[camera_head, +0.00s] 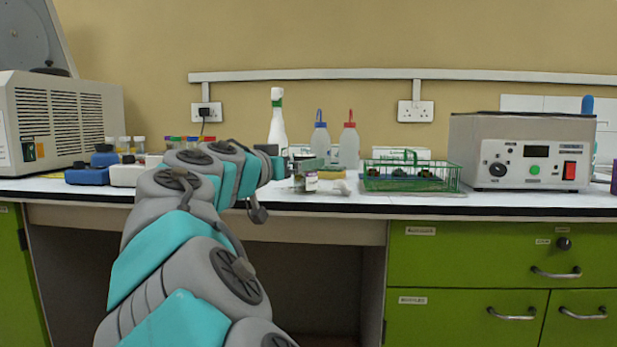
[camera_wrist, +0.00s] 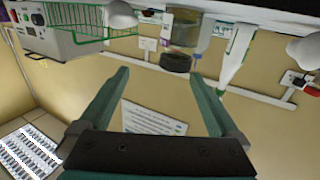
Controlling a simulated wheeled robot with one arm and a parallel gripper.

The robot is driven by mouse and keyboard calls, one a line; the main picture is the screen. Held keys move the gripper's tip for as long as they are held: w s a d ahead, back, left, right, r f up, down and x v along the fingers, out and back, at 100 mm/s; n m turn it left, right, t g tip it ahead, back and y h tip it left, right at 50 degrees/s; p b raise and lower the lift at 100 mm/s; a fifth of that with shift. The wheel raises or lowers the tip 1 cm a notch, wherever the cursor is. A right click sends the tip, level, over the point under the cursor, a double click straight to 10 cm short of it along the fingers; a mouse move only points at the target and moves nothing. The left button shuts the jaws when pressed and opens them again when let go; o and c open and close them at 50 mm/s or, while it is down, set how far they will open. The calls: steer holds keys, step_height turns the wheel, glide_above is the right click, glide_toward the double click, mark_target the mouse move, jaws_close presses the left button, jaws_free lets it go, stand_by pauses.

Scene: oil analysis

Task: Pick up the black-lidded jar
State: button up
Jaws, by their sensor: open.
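In the wrist view, which is upside down, the black-lidded jar (camera_wrist: 183,40) is a clear jar with yellowish contents and a dark round lid (camera_wrist: 176,62). It appears upright on the bench. My gripper (camera_wrist: 158,75) is open and empty, with its two fingers spread wide. The jar shows ahead of the fingertips, nearer the right finger in that picture, and no contact is visible. In the head view, my gripper (camera_head: 290,168) is at the end of my arm above the front of the bench; the jar is hard to tell apart there.
A green wire rack (camera_head: 408,188) stands right of my gripper, with a grey instrument (camera_head: 520,150) beyond it. Wash bottles with blue (camera_head: 320,142) and red (camera_head: 349,145) caps and a white spray bottle (camera_head: 277,125) stand behind. Small coloured-cap vials (camera_head: 180,142) are left.

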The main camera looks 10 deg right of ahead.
mark_target(301, 159)
steer(key=shift+w+a, duration=0.55)
steer(key=shift+a, duration=0.1)
steer(key=shift+w+t, duration=0.3)
steer(key=x, duration=0.2)
steer(key=shift+w+d, duration=0.15)
steer(key=shift+d, duration=0.1)
steer(key=x, duration=0.4)
steer(key=shift+w+d+f+p, duration=0.1)
steer(key=shift+w+f+p, duration=0.25)
steer(key=shift+w, duration=0.1)
jaws_close()
